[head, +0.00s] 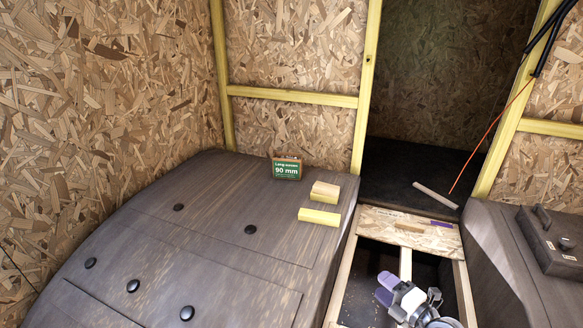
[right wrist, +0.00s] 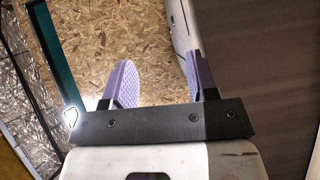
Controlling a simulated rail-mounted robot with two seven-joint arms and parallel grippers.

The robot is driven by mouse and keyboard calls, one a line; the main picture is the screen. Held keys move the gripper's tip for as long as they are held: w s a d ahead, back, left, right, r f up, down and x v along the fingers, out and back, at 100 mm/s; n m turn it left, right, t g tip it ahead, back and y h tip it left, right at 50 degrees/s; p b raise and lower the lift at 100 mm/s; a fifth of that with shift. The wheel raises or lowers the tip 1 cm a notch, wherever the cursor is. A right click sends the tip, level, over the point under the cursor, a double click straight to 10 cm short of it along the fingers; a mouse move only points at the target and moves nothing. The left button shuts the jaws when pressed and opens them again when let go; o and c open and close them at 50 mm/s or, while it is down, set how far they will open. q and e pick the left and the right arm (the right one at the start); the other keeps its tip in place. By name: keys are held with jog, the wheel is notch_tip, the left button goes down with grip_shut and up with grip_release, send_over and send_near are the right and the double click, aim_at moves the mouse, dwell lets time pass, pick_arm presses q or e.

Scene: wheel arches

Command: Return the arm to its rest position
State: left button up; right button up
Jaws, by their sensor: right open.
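My right gripper (head: 387,289) shows at the bottom of the head view, over the open floor bay between the two wheel arches. Its purple fingers stand apart with nothing between them. In the right wrist view the open right gripper (right wrist: 160,85) has a chipboard surface (right wrist: 155,40) beyond its fingers. My left gripper is not in the head view.
The left wheel arch (head: 200,230) carries a green screw box (head: 286,168) and small wood blocks (head: 320,216). A chipboard piece (head: 405,232) spans the bay's far end. A pale stick (head: 435,195) lies on the dark floor behind. A dark case (head: 553,240) sits on the right arch (head: 500,255).

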jog(key=s+d+r+m+t+h, duration=0.1)
jog(key=d+r+m+t+h, duration=0.25)
jog(key=r+m+h, duration=0.4)
jog(key=s+d+r+m+t+h, duration=0.15)
jog(key=r+m+t+h, duration=0.25)
jog(key=r+m+h, duration=0.4)
jog(key=s+a+f+m+g+y+p, duration=0.2)
jog(key=s+f+g+p, duration=0.35)
jog(key=s, duration=0.75)
jog(key=s+a+f+m+g+y+p, duration=0.25)
jog(key=s+f+g, duration=0.5)
jog(key=s, duration=0.55)
jog(key=s+a+f+m+g+y+p, duration=0.25)
jog(key=s+f+g, duration=0.35)
jog(key=s, duration=0.8)
notch_tip(320, 180, up, 36)
jog(key=t+p, duration=0.1)
jog(key=p, duration=3.6)
jog(key=shift+w+a+r+h, duration=0.2)
jog(key=shift+w+h, duration=0.2)
jog(key=shift+h, duration=0.05)
